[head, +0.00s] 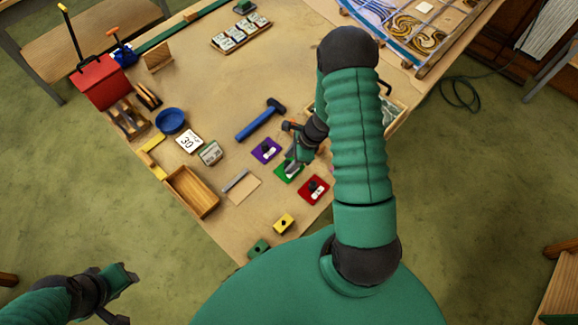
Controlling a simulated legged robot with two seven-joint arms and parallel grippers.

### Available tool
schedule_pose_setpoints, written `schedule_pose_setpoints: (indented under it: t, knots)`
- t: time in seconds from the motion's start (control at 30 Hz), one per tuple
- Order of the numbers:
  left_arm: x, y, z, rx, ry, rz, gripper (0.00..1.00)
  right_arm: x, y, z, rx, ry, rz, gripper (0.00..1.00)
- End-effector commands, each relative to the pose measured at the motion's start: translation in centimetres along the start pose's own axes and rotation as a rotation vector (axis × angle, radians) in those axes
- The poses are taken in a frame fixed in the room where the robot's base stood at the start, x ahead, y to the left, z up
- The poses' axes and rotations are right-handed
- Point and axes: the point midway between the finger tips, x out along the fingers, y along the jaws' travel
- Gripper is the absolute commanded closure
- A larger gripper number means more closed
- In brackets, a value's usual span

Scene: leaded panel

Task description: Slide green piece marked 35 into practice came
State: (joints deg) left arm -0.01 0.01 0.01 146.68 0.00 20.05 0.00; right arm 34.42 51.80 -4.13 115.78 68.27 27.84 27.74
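A green piece (283,176) lies on the table under my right gripper (292,168), which covers part of it. I cannot read its mark or tell whether the fingers hold it. A smaller green piece (258,248) lies near the table's front corner. A grey strip (235,181), which looks like the practice came, lies along the edge of a pale board (244,190), left of the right gripper. My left gripper (126,296) is open and empty, off the table at lower left.
A wooden tray (191,192) stands left of the board. My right arm hides part of the table's right side.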

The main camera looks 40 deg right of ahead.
Motion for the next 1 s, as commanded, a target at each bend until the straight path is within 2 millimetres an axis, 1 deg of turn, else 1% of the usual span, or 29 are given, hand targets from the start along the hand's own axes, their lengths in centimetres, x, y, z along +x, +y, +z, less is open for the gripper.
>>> schedule_pose_setpoints:
  t: [0.03,0.3,0.33,0.57,0.67,0.77,0.9,1.0]
  knots:
    - [0.0,0.0,0.0,0.0,0.0,0.0,0.64,0.0,0.0,0.0,0.0,0.0,0.0,0.62]
    - [0.0,0.0,0.0,0.0,0.0,0.0,0.64,-0.1,-0.1,-0.1,0.001,-0.001,0.0,0.97]
    - [0.0,0.0,0.0,-0.001,0.0,0.0,0.64,-0.1,-0.1,-0.1,0.001,-0.001,0.0,1.0]
    - [0.0,0.0,0.0,0.0,0.0,0.0,0.64,-0.1,-0.1,-0.1,0.001,0.0,0.0,1.0]
    - [0.0,0.0,0.0,0.0,0.0,0.0,0.64,-0.7,-0.2,0.1,-0.001,0.0,-0.002,1.0]
    - [0.1,0.0,0.0,0.0,0.0,0.0,0.64,-2.4,-0.2,0.9,-0.004,-0.001,-0.004,1.0]
    - [0.2,0.0,0.1,0.0,0.0,0.0,0.64,-5.7,-0.2,2.3,-0.005,-0.001,-0.006,1.0]
    - [0.2,0.0,0.1,0.0,0.0,0.0,0.64,-7.7,-0.1,3.1,-0.003,0.0,-0.003,1.0]
